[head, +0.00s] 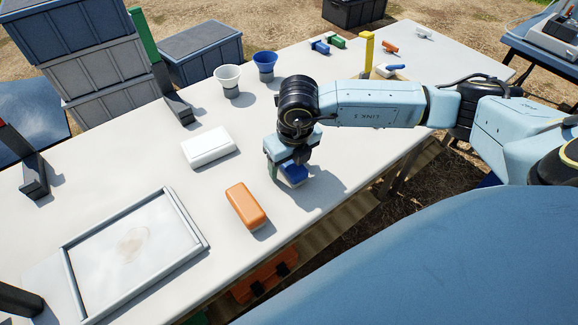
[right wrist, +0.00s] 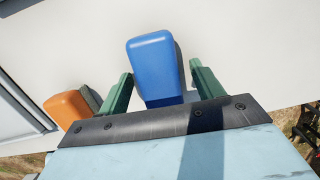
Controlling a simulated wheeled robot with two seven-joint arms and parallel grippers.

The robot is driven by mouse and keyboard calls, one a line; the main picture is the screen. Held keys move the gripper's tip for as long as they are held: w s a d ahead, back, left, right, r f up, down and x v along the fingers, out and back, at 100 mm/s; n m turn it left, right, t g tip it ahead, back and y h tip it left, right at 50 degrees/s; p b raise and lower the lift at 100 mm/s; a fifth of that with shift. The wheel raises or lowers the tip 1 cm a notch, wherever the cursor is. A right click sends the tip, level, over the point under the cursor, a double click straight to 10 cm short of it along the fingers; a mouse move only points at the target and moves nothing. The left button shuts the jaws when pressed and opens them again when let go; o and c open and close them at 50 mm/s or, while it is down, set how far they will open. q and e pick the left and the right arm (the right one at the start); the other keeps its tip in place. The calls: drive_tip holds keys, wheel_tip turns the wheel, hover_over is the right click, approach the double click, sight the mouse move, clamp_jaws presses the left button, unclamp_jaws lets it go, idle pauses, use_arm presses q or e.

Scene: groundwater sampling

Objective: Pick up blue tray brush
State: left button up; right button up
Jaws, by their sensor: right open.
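The blue tray brush (head: 294,175) is on the white table, mostly hidden under my right gripper (head: 286,172) in the head view. In the right wrist view the blue tray brush (right wrist: 153,62) shows between the two green fingers of my right gripper (right wrist: 160,70). The fingers are apart, with a gap on each side of the brush. The brush's far end reaches beyond the fingertips in that picture. Its near part is hidden by the gripper body. My left gripper is not in view.
An orange block (head: 246,206) and a white block (head: 208,148) lie left of my gripper. A framed tray (head: 188,222) is at the front left. White (head: 228,79) and blue (head: 265,65) cups stand behind. The table's front edge is close by.

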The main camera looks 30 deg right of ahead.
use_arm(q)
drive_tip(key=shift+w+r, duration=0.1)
use_arm(e)
drive_tip(key=shift+f, duration=0.2)
